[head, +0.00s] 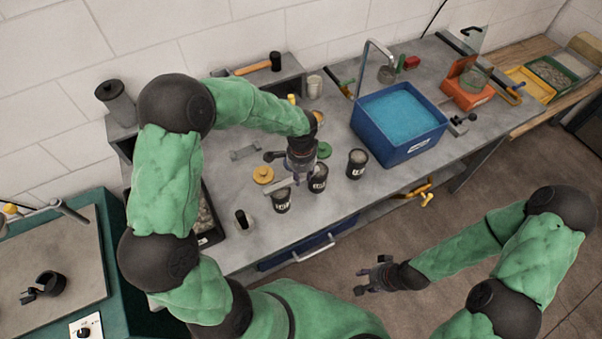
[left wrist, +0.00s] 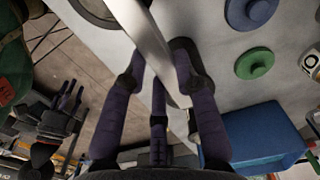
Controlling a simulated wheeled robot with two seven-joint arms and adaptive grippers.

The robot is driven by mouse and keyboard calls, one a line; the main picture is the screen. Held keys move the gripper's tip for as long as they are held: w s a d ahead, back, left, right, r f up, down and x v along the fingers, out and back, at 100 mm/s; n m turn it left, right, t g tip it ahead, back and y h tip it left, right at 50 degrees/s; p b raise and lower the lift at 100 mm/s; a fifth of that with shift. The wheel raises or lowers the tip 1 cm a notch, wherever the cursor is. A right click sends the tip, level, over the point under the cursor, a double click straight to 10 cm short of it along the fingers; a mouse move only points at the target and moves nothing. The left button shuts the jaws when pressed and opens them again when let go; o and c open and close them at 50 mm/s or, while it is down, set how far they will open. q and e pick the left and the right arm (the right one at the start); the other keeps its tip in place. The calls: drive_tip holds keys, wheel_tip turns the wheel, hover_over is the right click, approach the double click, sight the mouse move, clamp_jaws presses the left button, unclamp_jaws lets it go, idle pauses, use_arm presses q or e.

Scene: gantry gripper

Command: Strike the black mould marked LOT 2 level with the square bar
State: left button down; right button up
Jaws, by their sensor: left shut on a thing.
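Several black moulds with pale labels stand on the grey bench: a left one (head: 282,201), a middle one (head: 318,180) and a right one (head: 356,164). The labels are too small to read, so I cannot tell which is LOT 2. My left gripper (head: 299,172) is shut on the square bar (head: 279,187), above the bench by the left and middle moulds. In the left wrist view the bar (left wrist: 153,45) runs between the fingers, beside a round mould top (left wrist: 97,8). Contact with a mould cannot be told. My right gripper (head: 366,281) is open and empty, off the bench front.
A blue tub (head: 419,149) of blue water stands right of the moulds. Yellow (head: 263,175) and green (head: 324,150) discs lie near my left gripper. A dark tray of gravel (head: 208,222) and a small dark cylinder (head: 243,219) are at left. A hammer (head: 258,67) lies behind.

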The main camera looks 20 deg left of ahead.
use_arm(q)
drive_tip(key=shift+s+d, duration=0.15)
drive_tip(key=shift+s+d, duration=0.2)
drive_tip(key=shift+s+d, duration=0.35)
drive_tip(key=shift+s+d, duration=0.2)
drive_tip(key=shift+d, duration=0.05)
idle(0.3)
drive_tip(key=shift+r, duration=0.1)
wheel_tip(320, 180, up, 6)
drive_tip(key=p, duration=0.4)
idle(0.5)
drive_tip(key=shift+w, duration=0.1)
idle(0.4)
